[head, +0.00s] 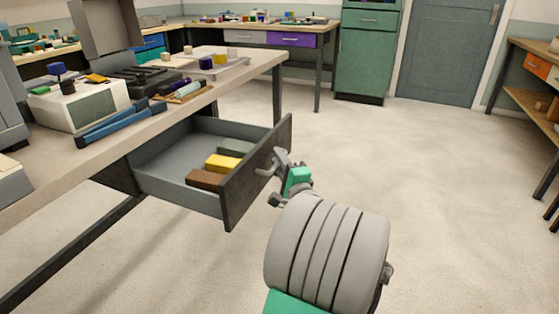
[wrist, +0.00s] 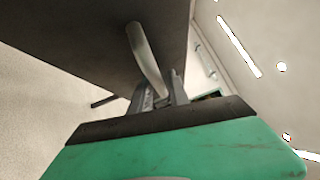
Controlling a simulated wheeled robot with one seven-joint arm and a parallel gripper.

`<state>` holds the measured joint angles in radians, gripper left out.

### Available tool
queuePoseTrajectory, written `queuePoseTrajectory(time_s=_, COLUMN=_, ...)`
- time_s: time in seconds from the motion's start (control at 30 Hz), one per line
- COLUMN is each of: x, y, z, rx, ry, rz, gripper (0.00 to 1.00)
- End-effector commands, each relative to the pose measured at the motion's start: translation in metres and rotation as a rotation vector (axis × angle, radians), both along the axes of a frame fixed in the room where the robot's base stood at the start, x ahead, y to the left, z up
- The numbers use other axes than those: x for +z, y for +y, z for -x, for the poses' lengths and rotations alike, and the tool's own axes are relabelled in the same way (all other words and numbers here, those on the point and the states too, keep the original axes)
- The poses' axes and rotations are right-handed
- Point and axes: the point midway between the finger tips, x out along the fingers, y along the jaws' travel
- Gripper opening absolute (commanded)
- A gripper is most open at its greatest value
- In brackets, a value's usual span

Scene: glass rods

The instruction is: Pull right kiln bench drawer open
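The kiln bench drawer (head: 233,196) stands pulled well out from under the bench top, its dark front facing right. It holds a brown block (head: 204,179), a yellow block (head: 221,163) and a grey-green block (head: 235,148). A curved grey handle (head: 266,170) is on the drawer front. My gripper (head: 279,161) is at this handle. In the wrist view the handle (wrist: 146,55) runs down between the two fingers of my gripper (wrist: 161,94), which look closed on it. The finger contact is partly hidden.
The kiln bench top (head: 40,170) carries a white box device (head: 88,106), blue tongs (head: 118,122) and a tray (head: 215,72). Open floor (head: 430,180) lies right of the drawer. A green cabinet (head: 364,55) and shelf (head: 530,95) stand farther off.

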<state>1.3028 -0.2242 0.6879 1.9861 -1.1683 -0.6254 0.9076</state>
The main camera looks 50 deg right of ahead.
Motion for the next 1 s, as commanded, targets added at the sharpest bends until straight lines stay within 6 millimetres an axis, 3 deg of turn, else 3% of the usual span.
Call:
queuePoseTrajectory(time_s=0.47, x=-0.009, y=0.031, z=0.067, rx=-0.004, ry=-0.001, rz=-0.002, gripper=0.22)
queuePoseTrajectory(time_s=1.0, x=-0.010, y=0.034, z=0.069, rx=0.001, ry=0.000, rz=0.000, gripper=0.22)
